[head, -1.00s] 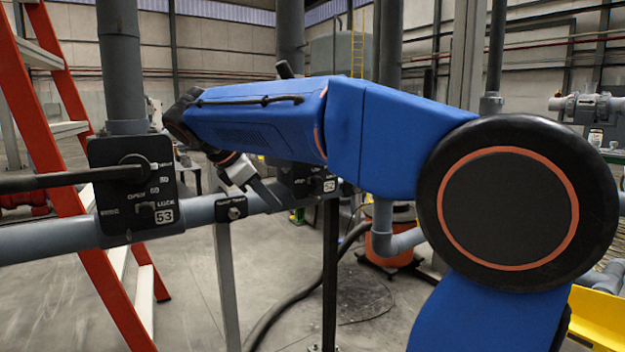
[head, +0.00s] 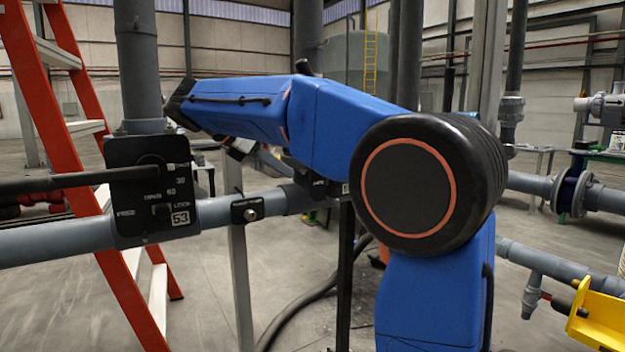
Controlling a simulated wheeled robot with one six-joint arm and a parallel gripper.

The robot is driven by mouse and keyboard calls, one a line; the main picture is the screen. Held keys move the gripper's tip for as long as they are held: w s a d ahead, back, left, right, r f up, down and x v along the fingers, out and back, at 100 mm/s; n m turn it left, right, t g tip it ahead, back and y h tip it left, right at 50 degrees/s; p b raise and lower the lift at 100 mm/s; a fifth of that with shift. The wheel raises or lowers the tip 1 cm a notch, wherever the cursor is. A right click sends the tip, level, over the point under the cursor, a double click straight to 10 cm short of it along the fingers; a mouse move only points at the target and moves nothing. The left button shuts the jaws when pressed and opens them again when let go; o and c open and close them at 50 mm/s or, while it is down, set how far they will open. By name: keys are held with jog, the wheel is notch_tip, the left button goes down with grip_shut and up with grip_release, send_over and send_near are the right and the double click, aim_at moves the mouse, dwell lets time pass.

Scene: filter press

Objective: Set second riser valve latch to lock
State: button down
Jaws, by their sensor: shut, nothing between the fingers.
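A black valve plate marked 53 (head: 124,226) sits on the grey pipe at the left, under a vertical riser. Its long black lever (head: 60,182) points left from the hub. Below the hub is a small dark latch knob (head: 161,211), with LOCK lettered to its right and other lettering to its left; which way it points I cannot tell. A second valve plate (head: 318,187) on the same pipe is mostly hidden behind my arm; its latch is not visible. My gripper (head: 268,160) hangs below the far end of my arm, shut and empty, partly hidden, right of plate 53 and apart from it.
A red ladder (head: 20,85) stands behind at the left. The grey pipe (head: 50,240) crosses on metal posts (head: 242,290). A black hose (head: 290,312) lies on the floor. A yellow bracket (head: 598,322) is at the lower right, with more pipes and a blue flange (head: 571,190) above.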

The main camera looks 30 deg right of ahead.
aim_at(332, 181)
jog(key=x, duration=0.3)
jog(key=r+x, duration=0.1)
jog(key=x, duration=0.3)
jog(key=d+x, duration=0.1)
jog(key=x, duration=0.3)
jog(key=shift+d+r, duration=0.15)
jog(key=shift+d, duration=0.1)
jog(key=shift+d+r, duration=0.2)
jog(key=shift+d, duration=0.45)
jog(key=shift+d, duration=0.15)
jog(key=shift+w+d, duration=0.1)
jog(key=shift+d, duration=1.4)
